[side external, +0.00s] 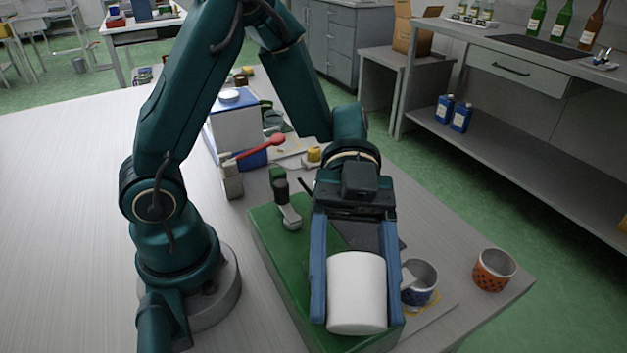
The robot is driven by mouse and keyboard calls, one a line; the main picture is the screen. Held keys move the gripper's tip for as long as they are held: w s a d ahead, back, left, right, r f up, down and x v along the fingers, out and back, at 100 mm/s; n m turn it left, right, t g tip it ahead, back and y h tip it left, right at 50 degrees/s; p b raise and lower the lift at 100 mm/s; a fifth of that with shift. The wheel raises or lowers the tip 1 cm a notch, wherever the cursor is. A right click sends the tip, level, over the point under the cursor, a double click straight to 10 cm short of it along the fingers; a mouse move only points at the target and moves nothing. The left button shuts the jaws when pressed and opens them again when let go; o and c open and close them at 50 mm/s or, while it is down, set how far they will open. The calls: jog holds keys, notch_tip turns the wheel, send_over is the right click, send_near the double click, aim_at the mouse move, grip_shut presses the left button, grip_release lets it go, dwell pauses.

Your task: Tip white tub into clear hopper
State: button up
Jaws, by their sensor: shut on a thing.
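The white tub (357,300) is held between the two blue fingers of my gripper (356,312) in the side external view. The gripper is shut on the tub's sides, over the front end of a green block (268,240). Only the tub's smooth outer wall shows; its opening and contents are not visible, and I cannot tell how far it is tilted. I cannot make out a clear hopper; it may be hidden behind the tub or my arm.
An orange dotted cup (494,272) is near the table's right edge. A red spoon (268,146) and a white box (236,128) are behind. The table's left side is clear.

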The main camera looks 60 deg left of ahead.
jog(key=shift+s+d, duration=0.1)
jog(key=shift+d, duration=0.05)
jog(key=shift+s+d+r+t+y, duration=0.15)
jog(key=shift+r+t+y, duration=0.4)
jog(key=shift+y, duration=0.45)
jog(key=shift+f+t+y, duration=0.2)
jog(key=shift+t+y, duration=0.15)
jog(key=shift+y, duration=0.55)
jog(key=shift+d+r+t+y+p, duration=0.1)
jog(key=shift+r+t+y+p, duration=0.2)
jog(key=shift+r+t+y, duration=0.25)
jog(key=shift+s+d+f+t+y, duration=0.1)
jog(key=shift+d+f+t+y, duration=0.25)
jog(key=shift+y, duration=0.5)
jog(key=shift+s+d+f+t+y+p, duration=0.3)
jog(key=shift+s+d+f+t+y, duration=0.15)
jog(key=shift+y, duration=0.25)
jog(key=s+d+f+t+y+p, duration=0.1)
jog(key=d+f+t+y, duration=0.2)
jog(key=f+y, duration=0.1)
jog(key=shift+s+d+f+y, duration=0.25)
jog(key=shift+s+d+y, duration=0.05)
jog(key=shift+s, duration=0.1)
